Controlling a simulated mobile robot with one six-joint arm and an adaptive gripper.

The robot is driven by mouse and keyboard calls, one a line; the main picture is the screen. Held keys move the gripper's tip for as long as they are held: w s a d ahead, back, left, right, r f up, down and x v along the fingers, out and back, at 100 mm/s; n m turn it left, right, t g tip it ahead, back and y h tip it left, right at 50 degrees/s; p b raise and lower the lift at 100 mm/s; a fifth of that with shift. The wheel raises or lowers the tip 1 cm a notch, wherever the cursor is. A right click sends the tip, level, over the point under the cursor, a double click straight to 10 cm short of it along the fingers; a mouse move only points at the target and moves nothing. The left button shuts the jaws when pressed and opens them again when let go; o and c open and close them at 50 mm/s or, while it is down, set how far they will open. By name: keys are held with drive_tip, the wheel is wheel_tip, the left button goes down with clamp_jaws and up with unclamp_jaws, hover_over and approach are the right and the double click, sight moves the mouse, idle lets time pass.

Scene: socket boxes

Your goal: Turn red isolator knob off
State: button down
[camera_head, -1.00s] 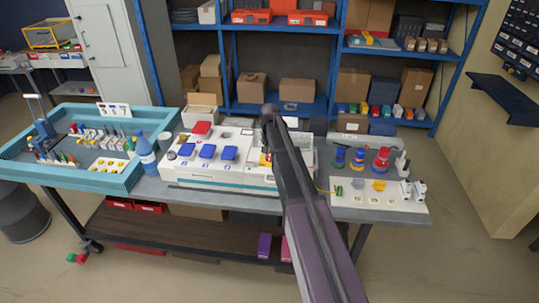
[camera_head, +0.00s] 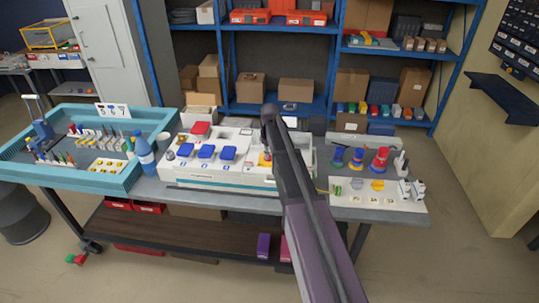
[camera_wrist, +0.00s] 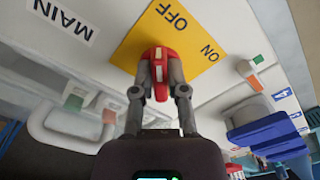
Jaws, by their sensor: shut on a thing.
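The red isolator knob (camera_wrist: 157,61) with white marks sits on a yellow plate (camera_wrist: 188,55) lettered OFF and ON. My gripper (camera_wrist: 160,88) is shut on the knob, with one finger on each side of it. In the wrist view the knob's white marks run roughly up and down, and their upper end lies below the OFF lettering, with ON off to the right. In the head view a bit of the yellow plate (camera_head: 262,163) shows on the white console (camera_head: 205,174). My arm hides most of the gripper there.
Blue socket covers (camera_head: 207,151) stand left of the knob on the console. A MAIN label (camera_wrist: 64,20) is beside the yellow plate. A blue bottle (camera_head: 145,155) and a teal tray (camera_head: 85,187) are further left. Red and blue connectors (camera_head: 379,160) stand at the right.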

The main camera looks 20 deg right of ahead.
drive_tip(key=shift+s, duration=0.1)
idle(0.4)
drive_tip(key=c, duration=0.7)
unclamp_jaws()
drive_tip(key=shift+o, duration=0.2)
